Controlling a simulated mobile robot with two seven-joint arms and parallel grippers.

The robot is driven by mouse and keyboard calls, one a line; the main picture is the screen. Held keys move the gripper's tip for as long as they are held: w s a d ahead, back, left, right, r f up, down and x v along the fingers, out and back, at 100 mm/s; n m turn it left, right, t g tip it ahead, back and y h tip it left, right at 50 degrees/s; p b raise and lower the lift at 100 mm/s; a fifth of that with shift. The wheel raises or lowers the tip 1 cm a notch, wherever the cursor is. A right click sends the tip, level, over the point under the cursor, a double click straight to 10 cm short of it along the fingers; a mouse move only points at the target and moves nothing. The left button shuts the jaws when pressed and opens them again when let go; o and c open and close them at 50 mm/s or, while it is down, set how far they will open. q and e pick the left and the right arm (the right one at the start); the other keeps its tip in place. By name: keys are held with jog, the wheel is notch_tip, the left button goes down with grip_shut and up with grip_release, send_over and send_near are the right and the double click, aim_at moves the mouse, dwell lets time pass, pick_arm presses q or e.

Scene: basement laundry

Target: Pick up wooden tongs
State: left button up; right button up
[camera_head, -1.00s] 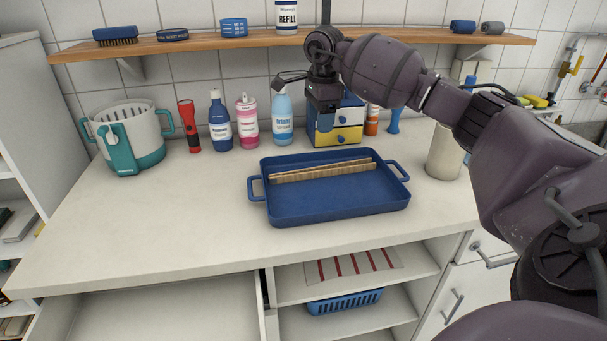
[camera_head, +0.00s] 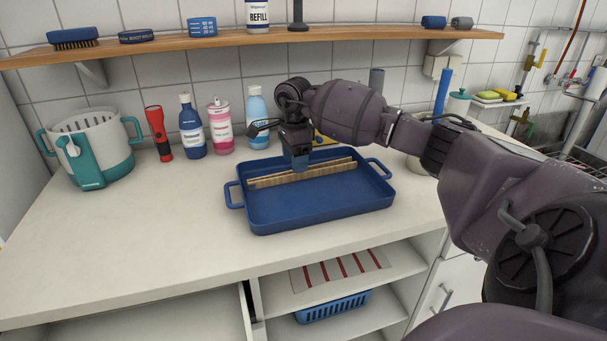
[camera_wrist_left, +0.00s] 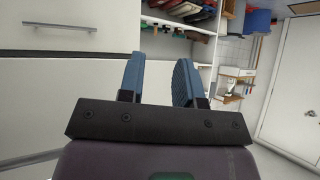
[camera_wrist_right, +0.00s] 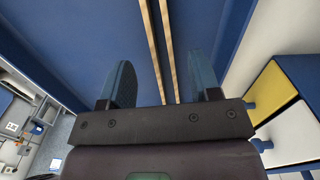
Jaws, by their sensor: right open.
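The wooden tongs (camera_head: 318,173) lie in the blue tray (camera_head: 322,212), along its back side, on the counter. My right gripper (camera_head: 300,163) points down at the tongs from above, near their middle. In the right wrist view, the two wooden arms of the tongs (camera_wrist_right: 158,45) run between the open blue fingers of my right gripper (camera_wrist_right: 162,85). The fingers show no contact with them. My left gripper (camera_wrist_left: 160,80) is open and empty in the left wrist view, facing white cabinet fronts and shelves, away from the counter.
Bottles, a red flashlight (camera_head: 158,133) and a white-teal bucket (camera_head: 90,150) stand behind and left of the tray. A small drawer box with yellow and white fronts (camera_wrist_right: 290,135) stands close beside my right gripper. A wooden shelf (camera_head: 250,43) runs above. The counter's front left is clear.

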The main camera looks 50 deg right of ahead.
notch_tip(320, 180, down, 4)
jog(key=shift+r, duration=0.2)
jog(key=shift+c, duration=0.5)
jog(key=c, duration=0.9)
jog(key=shift+c, duration=0.2)
jog(key=shift+r, duration=0.15)
